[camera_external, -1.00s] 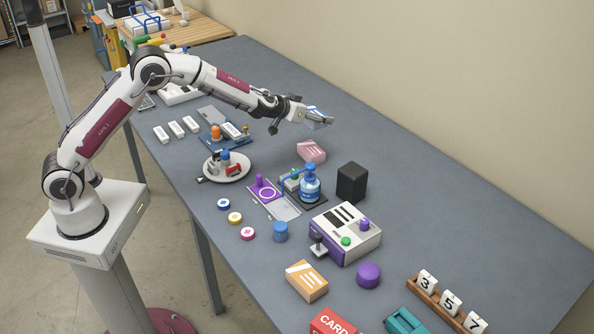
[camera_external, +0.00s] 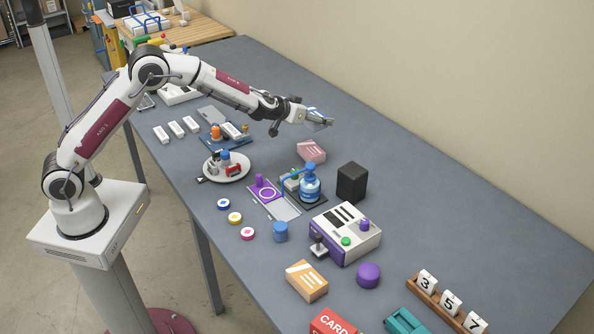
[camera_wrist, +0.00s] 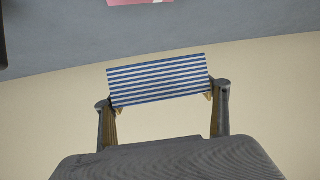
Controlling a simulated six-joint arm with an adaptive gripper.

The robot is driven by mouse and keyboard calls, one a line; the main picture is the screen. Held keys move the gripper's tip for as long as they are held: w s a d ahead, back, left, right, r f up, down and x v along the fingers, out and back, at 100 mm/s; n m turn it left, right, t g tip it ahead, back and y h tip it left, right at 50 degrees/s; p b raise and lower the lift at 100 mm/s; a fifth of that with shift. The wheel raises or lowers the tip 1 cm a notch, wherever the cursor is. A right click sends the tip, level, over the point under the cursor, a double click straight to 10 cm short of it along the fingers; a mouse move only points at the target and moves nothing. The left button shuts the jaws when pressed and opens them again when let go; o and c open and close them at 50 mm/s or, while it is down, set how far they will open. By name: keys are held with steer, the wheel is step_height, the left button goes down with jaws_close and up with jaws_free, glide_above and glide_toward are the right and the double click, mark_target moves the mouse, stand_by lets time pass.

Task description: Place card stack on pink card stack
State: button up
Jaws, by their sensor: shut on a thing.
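My gripper (camera_external: 318,121) is shut on a card stack (camera_wrist: 158,80). In the wrist view the stack shows blue and white stripes and sits between the two fingers, slightly tilted. In the external view only a small blue and white part of it shows at the gripper. The pink card stack (camera_external: 311,151) lies on the grey table, below the gripper in the picture. A pink edge of it shows at the top of the wrist view (camera_wrist: 140,2). The held stack is in the air, apart from the pink stack.
A black box (camera_external: 352,182) and a blue bottle (camera_external: 310,185) stand near the pink stack. A white plate (camera_external: 227,171) with small items lies to the left. The table right of the pink stack is clear.

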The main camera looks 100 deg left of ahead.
steer(key=shift+f, duration=0.1)
glide_above(315, 146)
steer(key=shift+d+f, duration=0.1)
steer(key=shift+f, duration=2.95)
steer(key=shift+f, duration=1.85)
steer(key=shift+f, duration=0.15)
steer(key=o, duration=1.2)
steer(key=shift+o, duration=0.2)
steer(key=shift+d+r, duration=0.1)
steer(key=shift+r, duration=0.1)
